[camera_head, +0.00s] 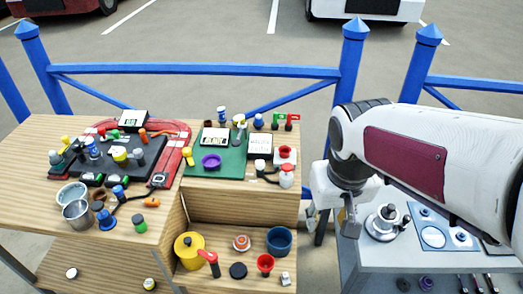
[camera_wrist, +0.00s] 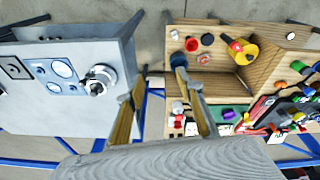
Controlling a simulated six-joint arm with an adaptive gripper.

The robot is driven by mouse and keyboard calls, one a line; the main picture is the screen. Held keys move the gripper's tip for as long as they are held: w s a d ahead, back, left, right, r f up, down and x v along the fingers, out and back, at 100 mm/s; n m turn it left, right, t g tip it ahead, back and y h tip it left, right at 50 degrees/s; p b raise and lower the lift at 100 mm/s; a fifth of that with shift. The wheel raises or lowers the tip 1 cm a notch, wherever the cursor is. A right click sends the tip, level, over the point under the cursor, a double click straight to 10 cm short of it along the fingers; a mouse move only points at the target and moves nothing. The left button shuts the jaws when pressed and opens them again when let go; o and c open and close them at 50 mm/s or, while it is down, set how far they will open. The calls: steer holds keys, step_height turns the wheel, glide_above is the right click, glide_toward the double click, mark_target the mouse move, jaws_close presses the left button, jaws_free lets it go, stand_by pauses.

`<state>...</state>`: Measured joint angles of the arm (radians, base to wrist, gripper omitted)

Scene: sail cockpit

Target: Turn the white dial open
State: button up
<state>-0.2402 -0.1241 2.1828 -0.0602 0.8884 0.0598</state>
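A round white dial (camera_head: 383,222) with a grey metallic knob in its middle is on the light grey table at the right in the head view. It also shows in the wrist view (camera_wrist: 100,79), left of my fingers, near the table's edge. My gripper (camera_head: 331,227) hangs over the gap between the wooden bench and the grey table, left of the dial and apart from it. In the wrist view my gripper's two fingers (camera_wrist: 158,76) are spread, with nothing between them. My arm covers part of the grey table's far side. The dial's markings are too small to read.
The grey table's front (camera_head: 440,277) carries several small items. The wooden bench (camera_head: 230,207) at left is crowded with cups, knobs and boards. A blue railing (camera_head: 200,69) runs behind.

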steer(key=w+a+f+m, duration=0.1)
steer(key=w+a+f, duration=0.5)
steer(key=w, duration=0.5)
steer(key=w+a+f, duration=0.4)
steer(key=w+a, duration=0.4)
steer(key=w, duration=0.3)
steer(key=m+t, duration=0.2)
steer(key=m, duration=0.1)
glide_toward(260, 162)
steer(key=shift+a+f+h, duration=0.25)
steer(key=shift+f+h, duration=0.05)
steer(key=shift+f, duration=0.05)
steer(key=shift+f, duration=0.15)
steer(key=shift+x, duration=3.8)
steer(key=shift+w, duration=0.1)
jaws_close()
